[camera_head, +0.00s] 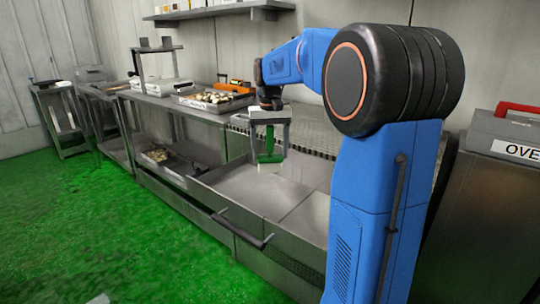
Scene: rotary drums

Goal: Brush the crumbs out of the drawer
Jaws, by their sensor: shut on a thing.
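My gripper (269,152) hangs at the end of my blue arm, fingers pointing down. It is shut on a green brush (270,158), held upright with its pale bristles facing down. The brush is above the open metal drawer (236,193), near its back left part; I cannot tell whether the bristles touch the drawer floor. The drawer's front bears a dark bar handle (243,229). No crumbs can be made out at this size. My arm hides the drawer's right end.
A tray of pale food pieces (212,100) stands on the steel counter at left. Another tray (158,155) lies on the lower shelf. A grey oven (500,200) with a red handle stands at right. Green floor (120,230) is open at front left.

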